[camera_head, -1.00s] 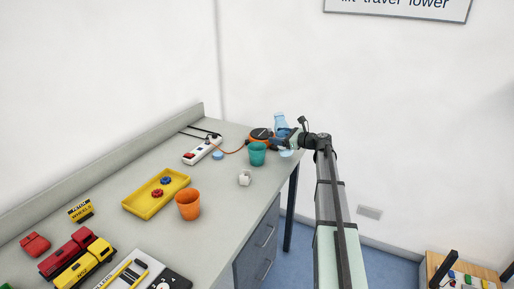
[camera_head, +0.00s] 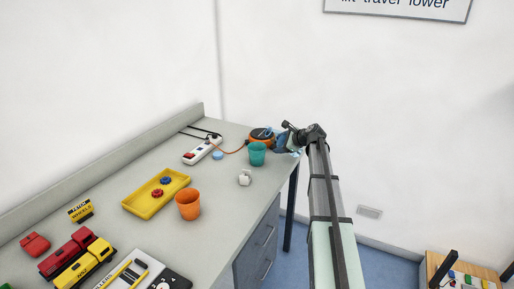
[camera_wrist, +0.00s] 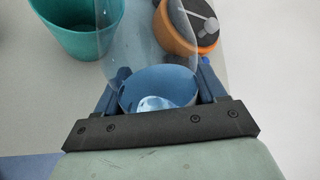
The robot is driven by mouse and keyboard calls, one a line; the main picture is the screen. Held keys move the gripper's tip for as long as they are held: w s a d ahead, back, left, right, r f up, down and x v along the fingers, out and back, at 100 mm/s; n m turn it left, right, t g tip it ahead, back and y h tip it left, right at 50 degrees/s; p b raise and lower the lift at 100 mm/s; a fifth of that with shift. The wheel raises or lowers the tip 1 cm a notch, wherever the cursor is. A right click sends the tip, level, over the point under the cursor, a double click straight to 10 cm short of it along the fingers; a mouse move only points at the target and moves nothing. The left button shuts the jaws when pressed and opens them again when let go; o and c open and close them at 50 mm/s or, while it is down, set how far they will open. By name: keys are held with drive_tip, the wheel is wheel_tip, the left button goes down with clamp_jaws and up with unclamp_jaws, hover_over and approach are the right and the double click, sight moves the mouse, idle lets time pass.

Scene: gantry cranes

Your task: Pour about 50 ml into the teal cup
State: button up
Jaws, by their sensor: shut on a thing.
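The teal cup (camera_head: 257,156) stands upright near the far right end of the bench. It also shows at the upper left of the wrist view (camera_wrist: 78,38), where no stream into it can be seen. My gripper (camera_head: 287,141) is just right of the cup, at the bench's end. In the wrist view my gripper (camera_wrist: 162,88) is shut on a clear bluish bottle (camera_wrist: 150,42). The bottle is tilted, and its far part points up the picture, right of the cup. In the head view my gripper mostly hides it. I cannot tell how much liquid it holds.
An orange and black round device (camera_head: 262,136) sits behind the cup. A white power strip (camera_head: 203,150), a blue cap (camera_head: 217,155), a small white object (camera_head: 245,177), an orange cup (camera_head: 188,204) and a yellow tray (camera_head: 157,192) lie left or nearer.

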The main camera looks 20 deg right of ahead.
sight(285, 135)
drive_tip(key=shift+s+d+f+n+g+h, duration=0.1)
drive_tip(key=shift+d+f+n+g+h, duration=0.2)
drive_tip(key=shift+d+f+n+h, duration=0.5)
drive_tip(key=shift+r+h, duration=0.8)
drive_tip(key=shift+r, duration=0.05)
drive_tip(key=shift+a+r+n+g+h, duration=0.35)
drive_tip(key=shift+r+n+h, duration=0.15)
drive_tip(key=shift+r+h, duration=0.5)
drive_tip(key=shift+r, duration=0.1)
drive_tip(key=shift+r+n+h, duration=0.5)
drive_tip(key=shift+r+h, duration=0.1)
drive_tip(key=shift+r, duration=0.15)
drive_tip(key=shift+d, duration=0.2)
drive_tip(key=shift+d, duration=0.2)
drive_tip(key=shift+d+r+p, duration=0.1)
drive_tip(key=shift+r+p, duration=0.1)
drive_tip(key=shift+p, duration=0.1)
idle(0.4)
